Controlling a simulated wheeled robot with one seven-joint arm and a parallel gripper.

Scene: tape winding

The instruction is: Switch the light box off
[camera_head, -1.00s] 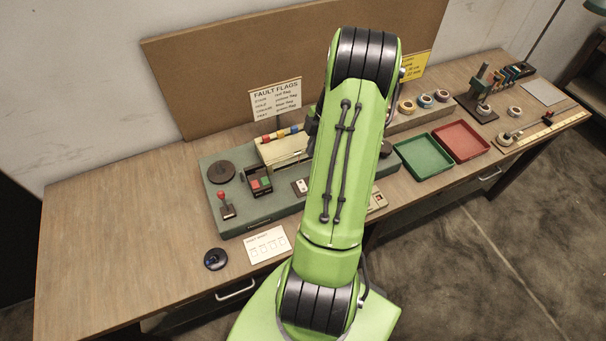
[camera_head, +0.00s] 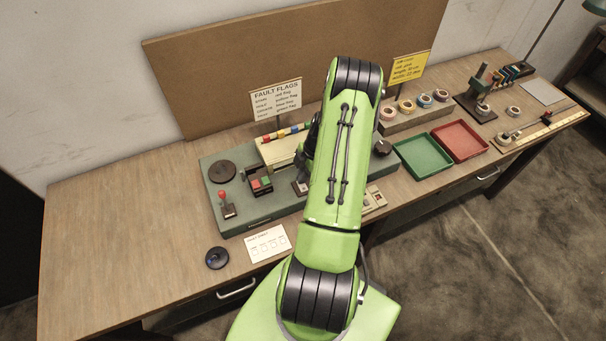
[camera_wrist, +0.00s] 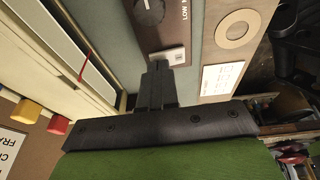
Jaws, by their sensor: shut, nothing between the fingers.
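My gripper (camera_wrist: 157,88) is shut and empty in the wrist view. Its fingertips are right by a small white switch (camera_wrist: 170,55) on a brown panel (camera_wrist: 150,38) with a dark knob (camera_wrist: 150,8); I cannot tell if they touch it. A cream box (camera_head: 278,152), which looks like the light box, stands on the green base in the head view, with colored pieces along its back. Its cream frame (camera_wrist: 106,92) shows at the left of the wrist view. In the head view my arm hides my fingertips and part of the base.
The green base (camera_head: 240,215) also carries a red-knobbed lever (camera_head: 224,199), a dark disc (camera_head: 222,171) and a block with red and green buttons (camera_head: 259,181). A green tray (camera_head: 423,157) and red tray (camera_head: 460,142) lie to the right. The table's left side is clear.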

